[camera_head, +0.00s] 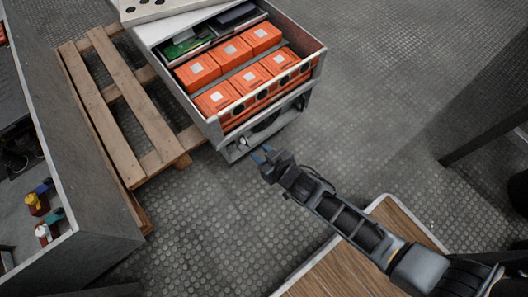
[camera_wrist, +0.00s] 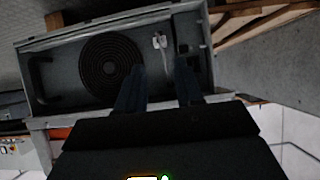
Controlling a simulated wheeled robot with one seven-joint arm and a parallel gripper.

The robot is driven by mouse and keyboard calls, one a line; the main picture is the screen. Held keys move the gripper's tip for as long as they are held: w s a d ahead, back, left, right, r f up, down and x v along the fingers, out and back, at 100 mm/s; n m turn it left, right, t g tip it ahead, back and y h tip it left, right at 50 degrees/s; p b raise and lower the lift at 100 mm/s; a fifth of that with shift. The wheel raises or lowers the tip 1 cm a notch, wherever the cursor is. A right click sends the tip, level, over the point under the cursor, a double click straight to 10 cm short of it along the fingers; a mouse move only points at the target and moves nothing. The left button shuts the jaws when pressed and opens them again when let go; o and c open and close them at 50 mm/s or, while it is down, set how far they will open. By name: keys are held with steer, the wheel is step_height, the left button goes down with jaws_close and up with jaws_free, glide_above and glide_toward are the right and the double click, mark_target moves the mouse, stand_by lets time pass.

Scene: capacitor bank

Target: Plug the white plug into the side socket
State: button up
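A capacitor cabinet (camera_head: 206,128) stands at the top middle of the head view. My gripper (camera_head: 262,155) is in front of its lower side, with its two bluish fingers apart. In the wrist view my gripper (camera_wrist: 158,82) is open, and nothing shows between its fingers. A small white plug (camera_wrist: 160,41) with a thin pale cable shows beyond the fingertips, against the cabinet's grey side panel (camera_wrist: 70,80). The plug looks apart from the fingers. I cannot clearly make out the side socket or tell whether the plug sits in one.
The panel has a round fan grille (camera_wrist: 110,65) and a dark handle (camera_wrist: 38,78). Orange capacitor boxes (camera_head: 232,50) fill the cabinet's open top. A wooden pallet (camera_head: 118,85) lies left of it, beside a grey bench (camera_head: 98,205). Patterned floor (camera_head: 390,110) right of the cabinet is clear.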

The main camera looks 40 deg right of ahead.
mark_target(246, 142)
steer(key=shift+b+x, duration=1.7)
steer(key=shift+x, duration=2.65)
steer(key=shift+c, duration=0.4)
jaws_close()
steer(key=shift+s, duration=0.1)
steer(key=shift+s+r, duration=0.15)
steer(key=shift+s, duration=2)
